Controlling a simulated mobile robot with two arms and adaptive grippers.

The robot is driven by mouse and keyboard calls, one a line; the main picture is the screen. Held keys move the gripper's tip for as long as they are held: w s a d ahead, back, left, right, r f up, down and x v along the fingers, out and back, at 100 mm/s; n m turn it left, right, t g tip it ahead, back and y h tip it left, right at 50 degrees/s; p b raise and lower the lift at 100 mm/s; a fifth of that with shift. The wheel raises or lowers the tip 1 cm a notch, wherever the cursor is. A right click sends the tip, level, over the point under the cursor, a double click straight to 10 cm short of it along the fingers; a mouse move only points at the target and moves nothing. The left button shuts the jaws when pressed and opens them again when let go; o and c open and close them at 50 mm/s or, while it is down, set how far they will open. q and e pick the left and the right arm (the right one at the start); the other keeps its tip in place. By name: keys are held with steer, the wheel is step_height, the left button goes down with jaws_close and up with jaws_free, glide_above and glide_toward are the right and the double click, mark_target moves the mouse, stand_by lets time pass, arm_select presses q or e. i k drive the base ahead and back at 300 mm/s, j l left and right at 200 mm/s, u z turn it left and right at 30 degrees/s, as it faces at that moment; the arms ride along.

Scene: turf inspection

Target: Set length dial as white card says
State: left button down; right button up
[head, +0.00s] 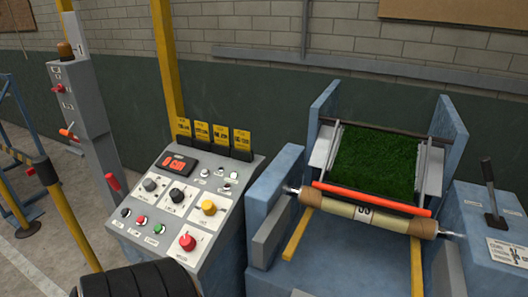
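The sloped grey control console (216,245) stands left of centre and carries several knobs. Two dark knobs (176,195) sit on white plates. A yellow knob (208,208) is to their right and a red knob (187,242) is lower down. Their labels are too small to read, so I cannot tell which is the length dial. A white card with dark marks (508,252) lies on the blue housing at the right; its text is unreadable. Several yellow cards (201,131) stand in dark holders along the console's top edge. Neither gripper is in view.
A red-lit display (177,165) sits on the console. Green turf (372,168) lies on the blue machine behind a tan roller (366,214). A black lever (490,192) stands at the right. A black ribbed object (140,281) covers the bottom left foreground. A grey post (88,130) stands left.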

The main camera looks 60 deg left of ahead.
mark_target(150, 185)
steer(key=u, duration=2.25)
